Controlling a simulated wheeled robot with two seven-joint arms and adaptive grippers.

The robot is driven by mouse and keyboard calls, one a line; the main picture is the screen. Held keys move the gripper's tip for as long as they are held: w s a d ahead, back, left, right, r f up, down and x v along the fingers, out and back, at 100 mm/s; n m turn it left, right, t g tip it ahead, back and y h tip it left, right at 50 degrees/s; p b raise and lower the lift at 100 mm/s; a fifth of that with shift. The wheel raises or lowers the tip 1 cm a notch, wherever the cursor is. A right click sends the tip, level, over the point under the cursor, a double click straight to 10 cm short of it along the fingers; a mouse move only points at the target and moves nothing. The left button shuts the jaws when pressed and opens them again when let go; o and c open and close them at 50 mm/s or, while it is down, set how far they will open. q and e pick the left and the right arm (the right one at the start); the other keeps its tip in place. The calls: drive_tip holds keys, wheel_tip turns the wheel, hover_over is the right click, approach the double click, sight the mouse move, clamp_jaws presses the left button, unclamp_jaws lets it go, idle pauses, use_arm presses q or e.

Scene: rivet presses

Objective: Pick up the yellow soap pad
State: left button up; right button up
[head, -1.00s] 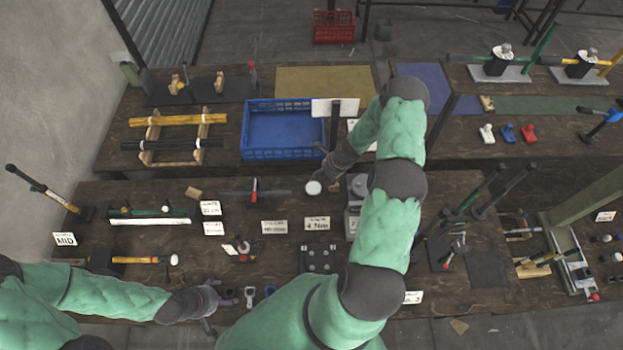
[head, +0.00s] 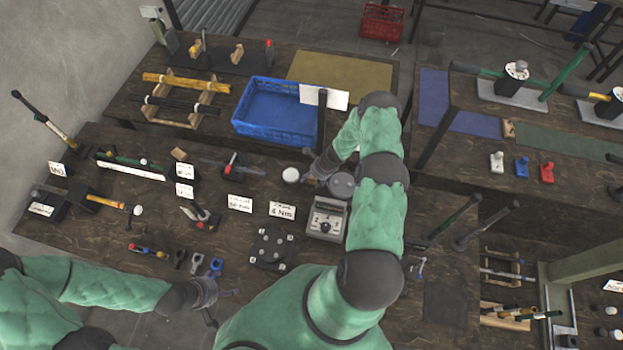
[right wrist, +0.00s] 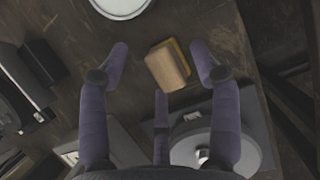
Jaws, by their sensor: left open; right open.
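A small block-shaped pad (right wrist: 168,67), tan on its broad face with a yellow layer along one edge, lies on the dark wooden bench in the right wrist view. My right gripper (right wrist: 159,50) is open, with its fingers on either side of the pad and a visible gap to it. I cannot tell the height above the bench. In the head view my right gripper (head: 316,174) is beside a white round disc (head: 290,175); the pad cannot be made out there. My left gripper (head: 212,298) is open and empty at the bench's front edge.
The white disc (right wrist: 122,4) and a grey round plate (right wrist: 203,150) lie close to my right gripper. A scale-like box (head: 325,220) and a black plate (head: 271,247) stand nearby. A blue crate (head: 238,127) sits behind. The bench edge is right of the pad.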

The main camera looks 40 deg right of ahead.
drive_tip(key=c, duration=1.1)
drive_tip(key=shift+d+r+b, duration=0.1)
drive_tip(key=shift+r+b, duration=0.2)
drive_tip(key=shift+r, duration=0.55)
drive_tip(key=a+r+b, duration=0.1)
drive_tip(key=a+r, duration=0.4)
drive_tip(key=r, duration=0.2)
drive_tip(key=shift+w, duration=0.35)
drive_tip(key=a+r, duration=0.1)
drive_tip(key=a, duration=0.1)
drive_tip(key=a+r+b, duration=0.1)
drive_tip(key=a, duration=0.2)
drive_tip(key=w+a+r+b, duration=0.1)
drive_tip(key=a, duration=0.1)
drive_tip(key=shift+a+r, duration=0.25)
drive_tip(key=shift+a, duration=0.1)
drive_tip(key=shift+a+r+b, duration=0.3)
drive_tip(key=shift+a+r, duration=0.05)
drive_tip(key=shift+a, duration=0.35)
